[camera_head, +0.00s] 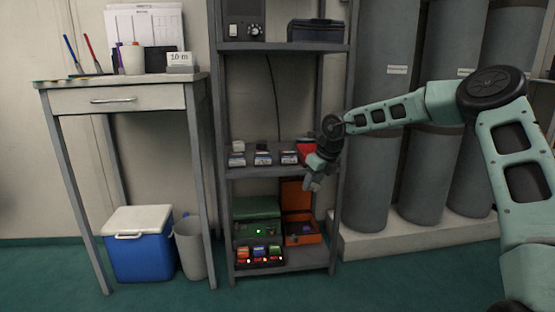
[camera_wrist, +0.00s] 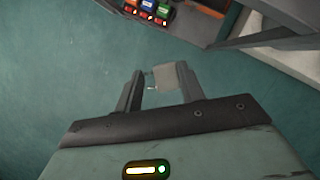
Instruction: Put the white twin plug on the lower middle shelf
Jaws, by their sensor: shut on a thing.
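The white twin plug (camera_wrist: 168,77) shows as a small pale block between the fingers of my gripper (camera_wrist: 157,88) in the wrist view. Two thin prongs point left from it. My gripper is shut on the plug, above the teal floor. In the head view my gripper (camera_head: 313,184) hangs in front of the right side of the grey rack, a little below the front edge of its middle shelf (camera_head: 270,172). The plug itself is hard to make out there.
The middle shelf holds several small labelled blocks (camera_head: 262,157) and a red thing (camera_head: 307,149) partly behind my wrist. The bottom shelf holds a green case (camera_head: 257,210), an orange box (camera_head: 299,227) and a charger with coloured packs (camera_head: 260,254). Grey cylinders (camera_head: 384,180) stand right.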

